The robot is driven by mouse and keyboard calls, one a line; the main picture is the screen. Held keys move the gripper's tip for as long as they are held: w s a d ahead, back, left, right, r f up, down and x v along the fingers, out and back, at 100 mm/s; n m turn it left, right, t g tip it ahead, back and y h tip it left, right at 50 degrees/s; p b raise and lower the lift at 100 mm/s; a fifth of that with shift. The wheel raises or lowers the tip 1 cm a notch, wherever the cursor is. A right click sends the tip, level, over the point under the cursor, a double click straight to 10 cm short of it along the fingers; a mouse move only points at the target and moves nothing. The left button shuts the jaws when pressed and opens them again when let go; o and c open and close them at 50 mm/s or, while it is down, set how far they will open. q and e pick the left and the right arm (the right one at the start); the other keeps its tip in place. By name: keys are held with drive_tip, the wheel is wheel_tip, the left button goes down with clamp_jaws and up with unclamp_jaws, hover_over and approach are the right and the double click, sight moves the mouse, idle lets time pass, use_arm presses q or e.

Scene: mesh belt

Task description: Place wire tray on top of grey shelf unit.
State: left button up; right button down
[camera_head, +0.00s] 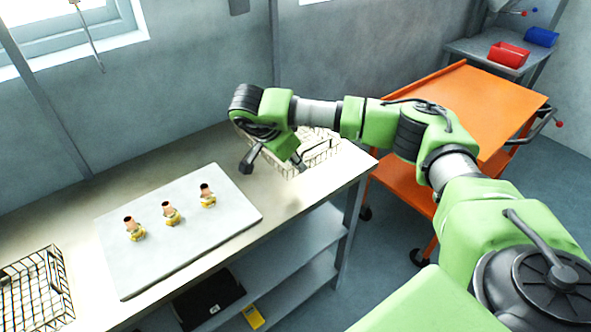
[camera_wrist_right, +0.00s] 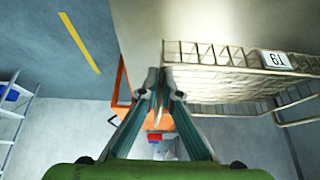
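A wire tray (camera_head: 322,152) is at the right end of the workbench, partly hidden behind my right arm. In the right wrist view its mesh wall (camera_wrist_right: 215,100) lies right of the fingers, with a small white number label (camera_wrist_right: 277,61). My right gripper (camera_head: 298,163) is at the tray's near side. In the right wrist view its fingertips (camera_wrist_right: 162,85) are close together on the tray's edge, seemingly shut on the thin wire. A grey shelf unit (camera_head: 478,52) stands at the back right, with red and blue bins on it. My left gripper is not in view.
The workbench (camera_head: 215,150) holds a pale board (camera_head: 185,250) with three small brass-coloured parts (camera_head: 168,212). Another wire basket (camera_head: 40,290) stands at far left. An orange cart (camera_head: 470,105) is right of the bench, in front of the grey unit. Floor shows beside the cart.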

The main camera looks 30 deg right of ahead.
sight(296, 173)
drive_tip(key=shift+w+f, duration=0.4)
drive_tip(key=shift+f, duration=0.05)
drive_tip(key=f+p, duration=0.2)
drive_tip(key=f, duration=0.1)
drive_tip(key=shift+w, duration=0.2)
drive_tip(key=shift+d+f, duration=0.1)
drive_tip(key=shift+f, duration=0.25)
drive_tip(key=c, duration=2.3)
unclamp_jaws()
